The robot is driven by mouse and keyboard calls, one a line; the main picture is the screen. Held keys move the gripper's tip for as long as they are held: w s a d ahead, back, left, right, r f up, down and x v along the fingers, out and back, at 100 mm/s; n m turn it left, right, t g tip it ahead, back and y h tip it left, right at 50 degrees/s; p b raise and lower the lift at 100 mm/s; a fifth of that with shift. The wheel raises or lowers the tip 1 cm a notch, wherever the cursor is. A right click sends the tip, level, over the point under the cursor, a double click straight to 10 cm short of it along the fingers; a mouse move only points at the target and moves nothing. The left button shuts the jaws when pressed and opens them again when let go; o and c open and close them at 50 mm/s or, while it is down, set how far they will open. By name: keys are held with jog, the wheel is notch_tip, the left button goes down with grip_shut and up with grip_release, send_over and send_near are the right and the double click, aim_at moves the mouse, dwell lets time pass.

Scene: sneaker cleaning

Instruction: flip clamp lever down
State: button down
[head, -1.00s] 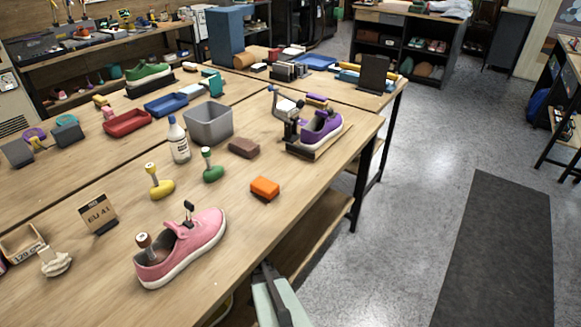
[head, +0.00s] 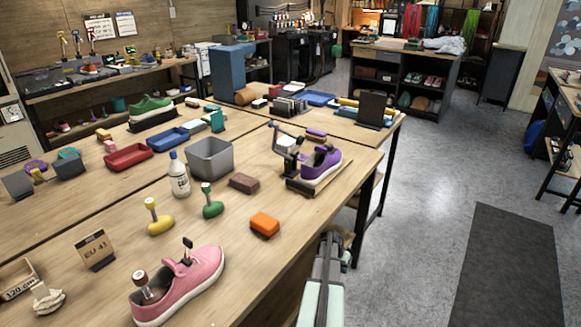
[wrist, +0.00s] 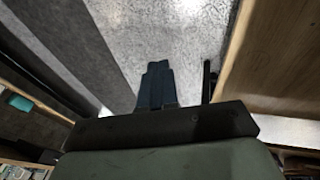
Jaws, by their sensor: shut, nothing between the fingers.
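The clamp (head: 289,158) is a grey metal toggle clamp on a small wooden board (head: 312,189) near the right edge of the table. Its lever (head: 274,130) sticks up, tilted to the left. A purple sneaker (head: 322,165) sits on the same board, beside the clamp on its right. My gripper (head: 331,238) is shut and empty, beyond the table's right edge, below and to the right of the clamp and apart from it. In the wrist view my gripper (wrist: 182,82) points at the floor; the clamp is not in that view.
The wooden table (head: 225,262) holds an orange block (head: 265,224), a brown block (head: 244,182), a grey bin (head: 210,158), a white bottle (head: 179,178) and a pink sneaker (head: 178,287). The table edge (wrist: 232,45) is right of my gripper.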

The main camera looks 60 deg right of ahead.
jog(key=s+d+r+g+h, duration=0.1)
jog(key=s+d+r+h, duration=0.25)
jog(key=d+r, duration=0.8)
jog(key=s+d+r+h, duration=0.2)
jog(key=s+d+r, duration=0.3)
jog(key=d+r, duration=0.7)
jog(key=w+d+r+m+h, duration=0.1)
jog(key=w+d+r+h, duration=0.25)
jog(key=r, duration=1.05)
jog(key=w+d+r+m+h, duration=0.25)
jog(key=d+r, duration=0.25)
jog(key=r, duration=0.8)
jog(key=w+d+r+h, duration=0.2)
jog(key=w+d+r, duration=0.2)
jog(key=r, duration=1)
jog(key=w+a+r+y, duration=0.2)
jog(key=w+a+r, duration=0.5)
jog(key=w, duration=0.4)
jog(key=w+a+f+n+y, duration=0.2)
jog(key=w+a, duration=0.5)
jog(key=a, duration=0.4)
jog(key=w+a+f+n+t+y, duration=0.1)
jog(key=w+a+f+n+y, duration=0.2)
jog(key=w+a, duration=0.4)
jog(key=w+a+f+n+y, duration=0.2)
jog(key=w+a, duration=0.5)
jog(key=a, duration=0.8)
jog(key=shift+w+a+f+t+y, duration=0.25)
jog(key=shift+w+f+t+y, duration=0.1)
jog(key=shift+f+t+y, duration=0.15)
